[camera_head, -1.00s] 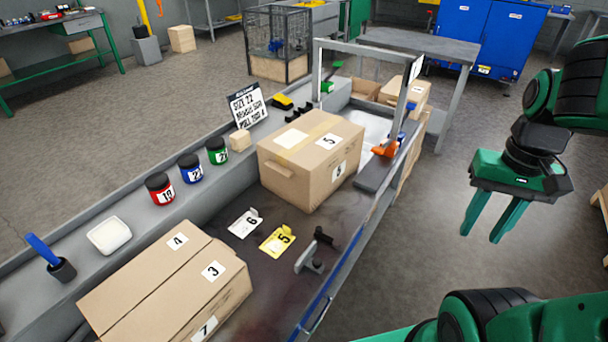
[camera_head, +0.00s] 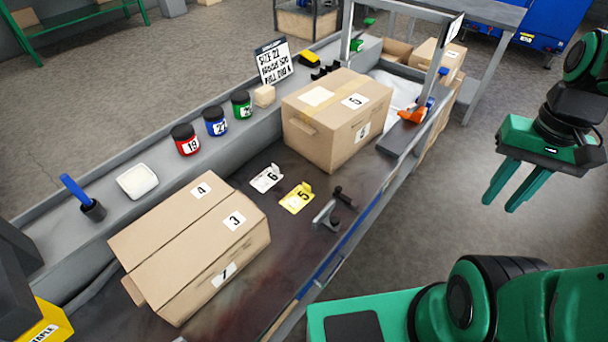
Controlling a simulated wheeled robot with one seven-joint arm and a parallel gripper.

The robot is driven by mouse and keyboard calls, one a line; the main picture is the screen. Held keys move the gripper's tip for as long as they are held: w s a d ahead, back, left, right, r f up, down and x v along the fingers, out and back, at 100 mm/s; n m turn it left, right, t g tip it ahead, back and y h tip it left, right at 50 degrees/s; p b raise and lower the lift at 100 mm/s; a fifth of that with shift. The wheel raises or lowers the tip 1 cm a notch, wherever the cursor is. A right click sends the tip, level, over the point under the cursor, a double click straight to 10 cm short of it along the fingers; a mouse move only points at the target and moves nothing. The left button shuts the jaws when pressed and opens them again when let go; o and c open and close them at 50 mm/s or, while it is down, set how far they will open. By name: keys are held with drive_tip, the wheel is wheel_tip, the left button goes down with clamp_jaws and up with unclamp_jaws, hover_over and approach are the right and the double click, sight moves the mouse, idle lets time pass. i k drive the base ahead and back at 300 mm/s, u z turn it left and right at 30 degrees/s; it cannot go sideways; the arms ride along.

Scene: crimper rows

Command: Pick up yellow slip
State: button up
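The yellow slip (camera_head: 298,199), marked 5, lies on the dark conveyor surface between two cardboard boxes. A white slip (camera_head: 266,179), marked 6, lies just to its left. My gripper (camera_head: 515,196) hangs at the right, over the floor beyond the conveyor's side. Its two green fingers are apart with nothing between them. It is well away from the yellow slip.
A closed box (camera_head: 336,118) stands behind the slips and a long box (camera_head: 192,243) stands in front. A grey-black handle (camera_head: 327,214) sits right of the yellow slip. Jars (camera_head: 215,121) line the ledge. A metal frame (camera_head: 444,60) rises over the conveyor's far part.

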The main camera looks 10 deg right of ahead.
sight(300, 196)
drive_tip(key=u, duration=2.15)
drive_tip(key=k, duration=1.5)
drive_tip(key=z, duration=0.8)
drive_tip(key=i, duration=1)
drive_tip(key=u, duration=0.05)
